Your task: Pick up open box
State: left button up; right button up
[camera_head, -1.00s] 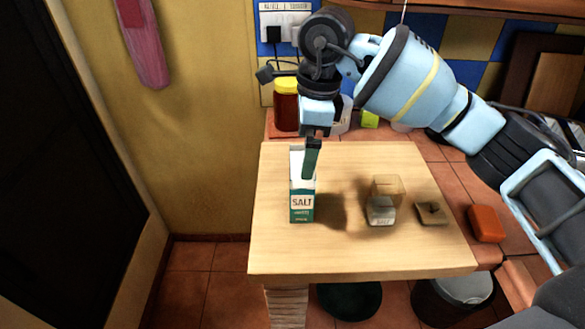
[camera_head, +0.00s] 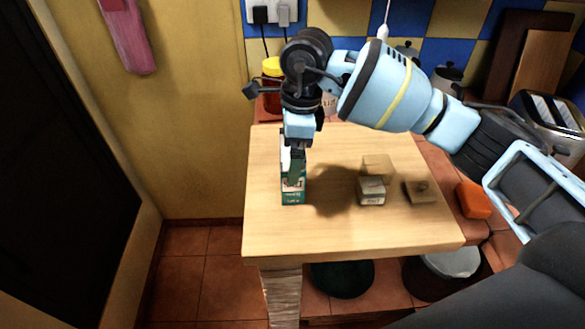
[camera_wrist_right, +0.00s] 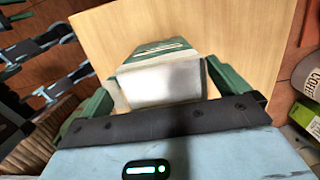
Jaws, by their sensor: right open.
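The open box is a green and white salt carton (camera_head: 291,197) standing upright on the left part of the wooden table. My right gripper (camera_head: 294,176) points down over it from above and hides much of its upper part. In the right wrist view the carton (camera_wrist_right: 160,80) shows its pale top end between the two green fingers of my right gripper (camera_wrist_right: 160,92). The fingers are open, one on each side of the carton. I cannot tell whether either finger touches it. My left gripper is not in view.
The wooden table (camera_head: 350,238) also holds a small glass container (camera_head: 372,190) and a small square object (camera_head: 420,191) to the carton's right. An orange block (camera_head: 473,200) lies beyond the right edge. A yellow-lidded jar (camera_head: 272,82) stands behind. The table front is clear.

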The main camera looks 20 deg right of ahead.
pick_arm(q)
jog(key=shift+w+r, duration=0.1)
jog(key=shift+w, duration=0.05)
pick_arm(e)
jog(key=shift+a+f, duration=0.15)
jog(key=shift+f, duration=0.75)
jog(key=shift+w, duration=0.1)
jog(key=c, duration=1.3)
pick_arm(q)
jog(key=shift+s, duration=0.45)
pick_arm(e)
jog(key=shift+r, duration=0.15)
